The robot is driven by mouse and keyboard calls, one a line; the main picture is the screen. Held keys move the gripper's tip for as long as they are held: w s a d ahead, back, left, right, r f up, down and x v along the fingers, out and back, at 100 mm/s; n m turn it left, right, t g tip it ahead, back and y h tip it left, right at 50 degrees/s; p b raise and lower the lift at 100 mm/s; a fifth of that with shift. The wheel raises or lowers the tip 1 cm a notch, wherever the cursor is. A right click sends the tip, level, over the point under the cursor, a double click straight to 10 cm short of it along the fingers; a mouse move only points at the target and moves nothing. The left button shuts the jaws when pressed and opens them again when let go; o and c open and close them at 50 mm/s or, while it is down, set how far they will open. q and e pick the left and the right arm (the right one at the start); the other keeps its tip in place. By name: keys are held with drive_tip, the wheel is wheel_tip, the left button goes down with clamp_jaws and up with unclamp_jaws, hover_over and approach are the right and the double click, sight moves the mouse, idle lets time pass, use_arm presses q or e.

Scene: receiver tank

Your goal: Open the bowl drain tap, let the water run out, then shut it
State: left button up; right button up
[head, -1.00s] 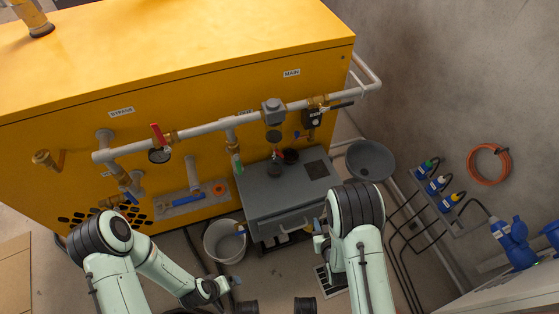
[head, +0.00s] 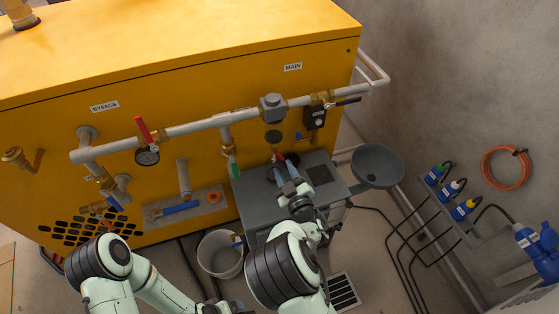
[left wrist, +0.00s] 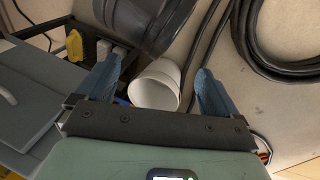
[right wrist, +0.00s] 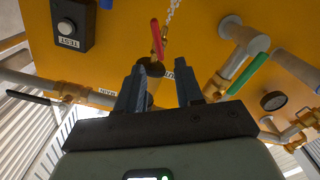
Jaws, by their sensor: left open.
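A grey cabinet (head: 262,205) stands under the tap, with a grey dish (head: 377,165) at its right. The bucket (head: 220,262) is on the floor. Other levers are close: a red one (head: 144,130) by a gauge, a green one (right wrist: 246,74). Cables lie on the floor.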

sight(278, 156)
drive_tip(key=b+x, duration=0.1)
drive_tip(key=x, duration=0.4)
drive_tip(key=shift+w, duration=0.1)
use_arm(q)
drive_tip(key=shift+w+a+f+t, duration=0.15)
drive_tip(key=shift+w+a+f, duration=0.15)
drive_tip(key=shift+w, duration=0.15)
drive_tip(key=shift+w+a+f+t, duration=0.15)
drive_tip(key=shift+w+f, duration=0.15)
drive_tip(key=shift+w, duration=0.1)
use_arm(e)
clamp_jaws()
